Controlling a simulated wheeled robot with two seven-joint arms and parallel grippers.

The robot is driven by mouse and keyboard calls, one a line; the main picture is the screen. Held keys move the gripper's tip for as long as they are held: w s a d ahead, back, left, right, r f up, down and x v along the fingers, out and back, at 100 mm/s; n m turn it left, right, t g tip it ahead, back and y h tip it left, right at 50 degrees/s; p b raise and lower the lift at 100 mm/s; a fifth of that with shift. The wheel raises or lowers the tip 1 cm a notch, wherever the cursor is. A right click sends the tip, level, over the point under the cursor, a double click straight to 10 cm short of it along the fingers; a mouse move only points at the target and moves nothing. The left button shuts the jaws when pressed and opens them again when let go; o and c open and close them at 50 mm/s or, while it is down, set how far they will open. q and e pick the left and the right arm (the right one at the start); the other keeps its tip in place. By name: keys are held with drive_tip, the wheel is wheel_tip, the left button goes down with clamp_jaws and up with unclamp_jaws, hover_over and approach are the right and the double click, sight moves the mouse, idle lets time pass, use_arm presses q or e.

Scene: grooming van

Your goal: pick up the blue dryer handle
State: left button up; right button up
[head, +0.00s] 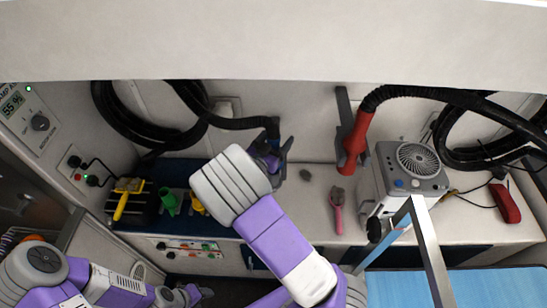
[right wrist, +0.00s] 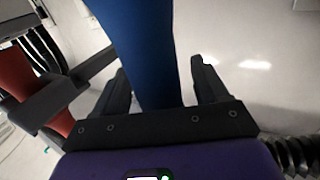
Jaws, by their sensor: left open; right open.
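The blue dryer handle (right wrist: 140,45) fills the upper middle of the right wrist view. It passes between the two black fingers of my right gripper (right wrist: 158,72), which stand apart on either side of it with a gap visible at the right finger. In the head view my right gripper (head: 276,150) is at the end of the black hose near the back wall, and it hides most of the handle; only a dark upper bit (head: 271,124) shows. My left gripper (head: 194,293) is low at the left bottom edge, away from the counter, small and partly hidden.
A red dryer handle (head: 355,142) hangs in a holder to the right, beside a grey dryer unit (head: 412,170). A pink brush (head: 337,208) lies on the counter (head: 305,210). A dark tray (head: 135,212) with grooming tools is at left. Black hoses (head: 135,125) coil along the wall.

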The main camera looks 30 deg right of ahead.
drive_tip(key=c, duration=1.1)
drive_tip(key=shift+c, duration=0.4)
drive_tip(key=shift+a+r, duration=0.1)
